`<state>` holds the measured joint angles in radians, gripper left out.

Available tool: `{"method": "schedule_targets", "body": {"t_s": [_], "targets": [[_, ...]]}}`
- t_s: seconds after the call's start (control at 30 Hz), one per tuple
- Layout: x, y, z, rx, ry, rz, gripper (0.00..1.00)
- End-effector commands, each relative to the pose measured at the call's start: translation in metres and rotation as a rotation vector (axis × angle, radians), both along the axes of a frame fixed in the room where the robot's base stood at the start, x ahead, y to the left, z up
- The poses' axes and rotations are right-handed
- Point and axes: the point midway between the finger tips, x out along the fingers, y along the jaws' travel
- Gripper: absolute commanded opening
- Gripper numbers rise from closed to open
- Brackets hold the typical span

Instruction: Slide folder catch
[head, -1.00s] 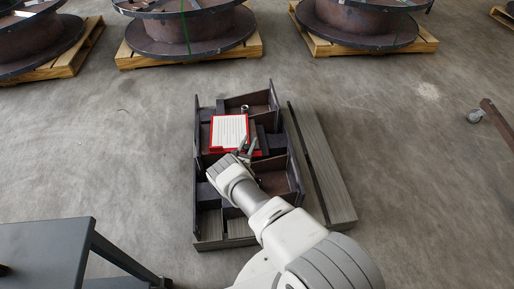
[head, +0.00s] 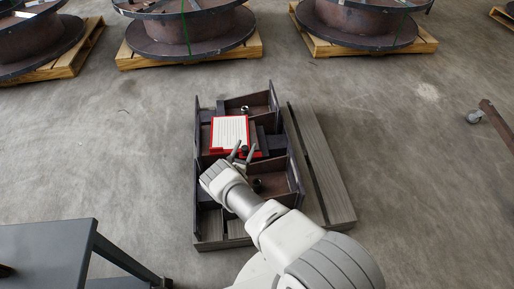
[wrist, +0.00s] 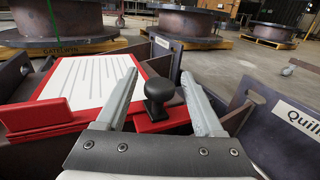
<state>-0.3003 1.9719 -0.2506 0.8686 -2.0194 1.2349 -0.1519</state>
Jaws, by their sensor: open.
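The red folder (head: 230,131) with a white lined sheet lies on the dark steel frame in the head view. In the wrist view the folder (wrist: 92,82) fills the left, with a red strip along its near edge. A black round knob (wrist: 159,91), likely the catch, stands on that red edge. My gripper (wrist: 159,74) is open, with one finger to the left of the knob and one to the right. The knob shows between the fingers; contact is not clear. In the head view my gripper (head: 243,152) is at the folder's lower right corner.
The dark frame (head: 197,168) has upright plates and compartments around the folder, on a grey slatted pallet (head: 325,180). A plate labelled "Quill" (wrist: 290,125) stands close on the right. A dark table (head: 45,245) is at lower left. Large reels (head: 190,30) stand behind.

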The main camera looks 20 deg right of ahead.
Motion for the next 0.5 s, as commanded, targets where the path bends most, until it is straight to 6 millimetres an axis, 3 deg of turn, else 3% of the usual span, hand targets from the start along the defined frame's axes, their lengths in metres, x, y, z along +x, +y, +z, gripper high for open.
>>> {"method": "schedule_targets", "body": {"t_s": [0.5], "targets": [[-0.032,0.026,0.001,-0.001,0.002,0.002,0.69]]}}
